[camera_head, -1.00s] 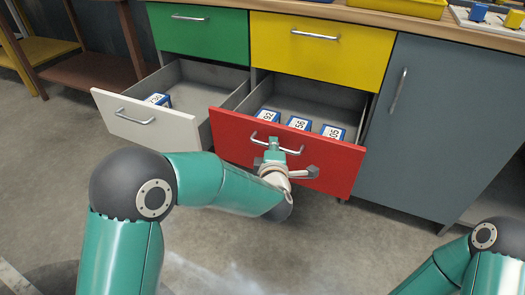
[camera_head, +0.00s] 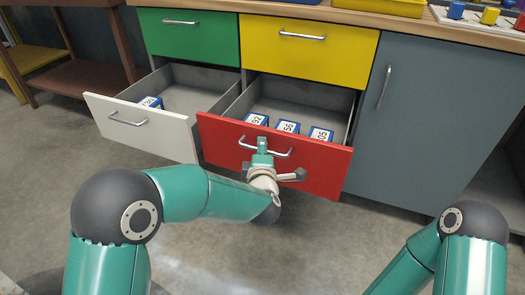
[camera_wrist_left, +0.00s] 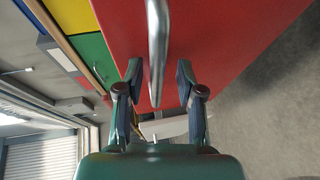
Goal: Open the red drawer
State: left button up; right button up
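The red drawer (camera_head: 320,165) is pulled out from the cabinet, and its inside shows. Its silver bar handle (camera_head: 283,155) is on the front panel. My left gripper (camera_head: 262,147) is at this handle. In the left wrist view the handle (camera_wrist_left: 157,45) runs between the two fingers of the left gripper (camera_wrist_left: 158,75), with a gap on each side, so the fingers are open around it. Several blue boxes with white number labels, one of them (camera_head: 287,127), sit in the red drawer. My right gripper is outside the views; only part of the right arm shows.
A white drawer (camera_head: 160,135) stands open at left, holding a blue labelled box (camera_head: 150,102). The green drawer (camera_head: 190,45) and yellow drawer (camera_head: 310,58) above are closed. A grey cabinet door (camera_head: 425,130) is at right. The floor (camera_head: 300,240) in front is clear.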

pick_arm(q)
jog(key=a+v, duration=0.1)
jog(key=v, duration=1.1)
jog(key=shift+d, duration=0.45)
jog(key=shift+w+a, duration=0.1)
